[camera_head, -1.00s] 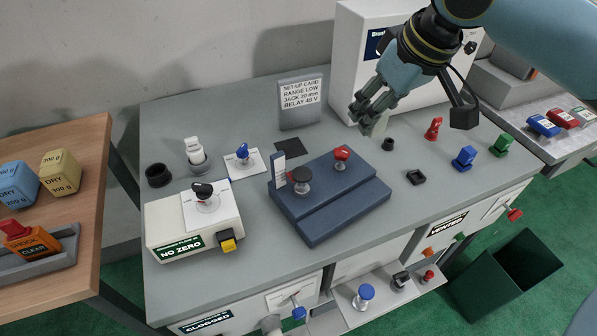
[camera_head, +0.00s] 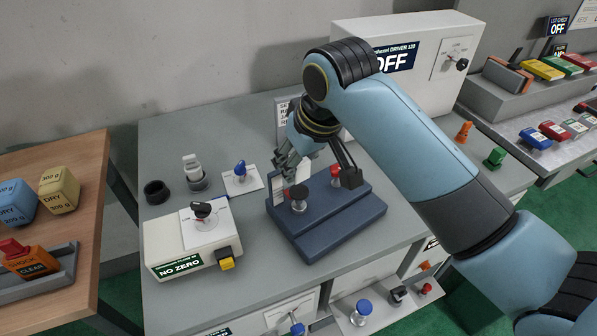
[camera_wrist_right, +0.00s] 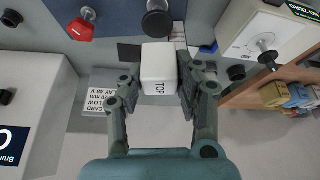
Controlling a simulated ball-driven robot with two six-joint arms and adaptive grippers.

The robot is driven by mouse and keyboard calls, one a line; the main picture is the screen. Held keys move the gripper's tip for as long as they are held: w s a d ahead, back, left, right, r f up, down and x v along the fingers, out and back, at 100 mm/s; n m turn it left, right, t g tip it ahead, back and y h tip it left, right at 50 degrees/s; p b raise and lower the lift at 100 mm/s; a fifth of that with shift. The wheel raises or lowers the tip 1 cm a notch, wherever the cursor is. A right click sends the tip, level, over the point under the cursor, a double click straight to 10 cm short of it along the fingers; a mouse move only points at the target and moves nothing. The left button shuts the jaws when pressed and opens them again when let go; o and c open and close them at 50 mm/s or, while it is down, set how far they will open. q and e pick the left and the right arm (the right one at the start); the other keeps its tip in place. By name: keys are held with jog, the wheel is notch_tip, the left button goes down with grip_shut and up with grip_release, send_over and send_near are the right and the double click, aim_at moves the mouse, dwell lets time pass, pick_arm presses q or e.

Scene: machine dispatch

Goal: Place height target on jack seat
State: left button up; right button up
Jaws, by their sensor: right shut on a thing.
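My right gripper (camera_head: 286,163) hangs over the back left of the blue jack base (camera_head: 335,222). It is shut on a pale block marked TOP, the height target (camera_wrist_right: 158,66), which shows clearly between the fingers in the right wrist view. In the head view the fingers largely hide it. A black round-topped post (camera_head: 299,194), which looks like the jack seat, stands on the base just below and in front of the gripper; it also shows in the right wrist view (camera_wrist_right: 156,22), just beyond the block. I cannot tell the exact gap. My left gripper is out of view.
A red knob (camera_head: 336,176) stands right of the post, near my gripper's side. A white scale plate (camera_head: 277,187) stands left of it. The set-up card (camera_head: 283,110) is behind my arm. The NO ZERO box (camera_head: 190,241) sits at left; the front table strip is clear.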

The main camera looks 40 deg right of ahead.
aim_at(299, 176)
jog(key=shift+f+p, duration=0.3)
jog(key=shift+f, duration=1.55)
jog(key=shift+f, duration=0.1)
jog(key=o, duration=1.1)
jog(key=shift+d, duration=0.1)
jog(key=shift+o, duration=0.2)
jog(key=v, duration=1.2)
jog(key=shift+b, duration=0.4)
